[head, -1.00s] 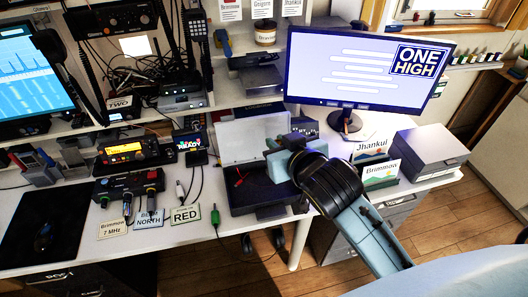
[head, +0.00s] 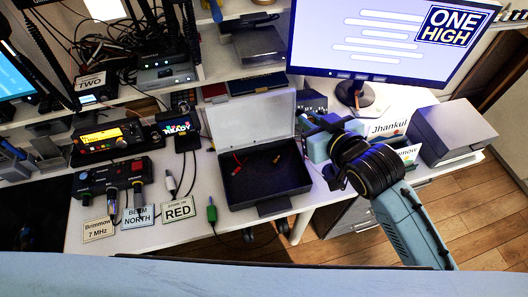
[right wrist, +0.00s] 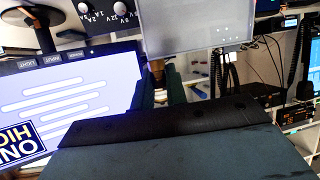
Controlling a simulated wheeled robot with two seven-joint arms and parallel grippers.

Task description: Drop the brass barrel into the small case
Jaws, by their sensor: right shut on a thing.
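The small case (head: 236,203) stands open on the desk, dark inside, its pale lid (head: 255,118) raised at the back. A small brass-coloured piece (head: 277,159) and a red piece (head: 238,162) lie inside it. My right gripper (head: 305,122) is just right of the case's back corner, in front of the monitor stand. In the right wrist view its fingers (right wrist: 158,85) are closed together around a small tan-brown thing (right wrist: 157,69), which seems to be the brass barrel; most of it is hidden. My left gripper is not in view.
The monitor (head: 385,45) stands behind my right gripper. A grey box (head: 452,132) and name cards (head: 388,127) are at the right.

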